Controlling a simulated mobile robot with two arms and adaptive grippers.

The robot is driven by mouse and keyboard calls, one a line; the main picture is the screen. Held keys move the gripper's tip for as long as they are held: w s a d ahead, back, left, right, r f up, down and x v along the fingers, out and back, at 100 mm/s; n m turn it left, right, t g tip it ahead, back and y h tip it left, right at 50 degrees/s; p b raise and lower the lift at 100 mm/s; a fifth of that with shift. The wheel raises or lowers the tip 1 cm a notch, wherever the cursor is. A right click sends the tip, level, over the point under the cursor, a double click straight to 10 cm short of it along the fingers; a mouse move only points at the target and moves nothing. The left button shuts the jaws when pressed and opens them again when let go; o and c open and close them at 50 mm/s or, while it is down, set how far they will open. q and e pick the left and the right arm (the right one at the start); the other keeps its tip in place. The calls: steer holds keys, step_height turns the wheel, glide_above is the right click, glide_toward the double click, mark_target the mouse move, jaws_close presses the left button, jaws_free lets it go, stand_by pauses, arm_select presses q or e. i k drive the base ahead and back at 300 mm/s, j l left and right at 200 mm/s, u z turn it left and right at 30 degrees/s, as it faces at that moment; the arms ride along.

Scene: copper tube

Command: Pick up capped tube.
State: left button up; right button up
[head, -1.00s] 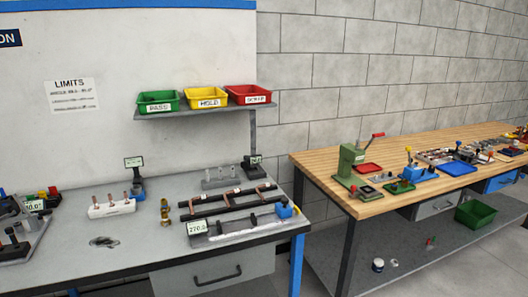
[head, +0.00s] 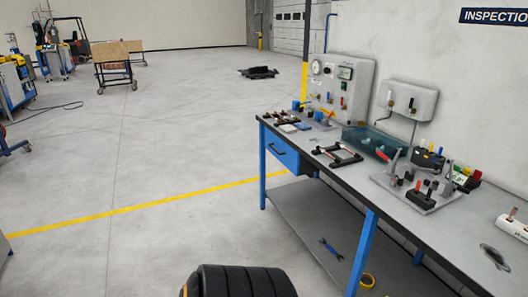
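I cannot make out a capped tube for certain in the head view. A dark rack or frame with reddish-brown parts (head: 337,155) lies on the grey inspection bench (head: 385,183). A white block (head: 513,229) with a copper-coloured upright piece is cut by the right picture edge. Neither my left nor my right gripper is in view.
Open floor (head: 150,160) with a yellow line (head: 140,207) spreads left.

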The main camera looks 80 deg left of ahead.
mark_target(337, 161)
steer(key=j+u, duration=0.2)
steer(key=u, duration=0.3)
steer(key=i+j+u, duration=0.15)
steer(key=u, duration=0.3)
steer(key=i+j+u, duration=0.1)
steer(key=u, duration=0.4)
steer(key=i+j+u, duration=0.15)
steer(key=u, duration=0.3)
steer(key=i+j, duration=0.25)
steer(key=i, duration=0.3)
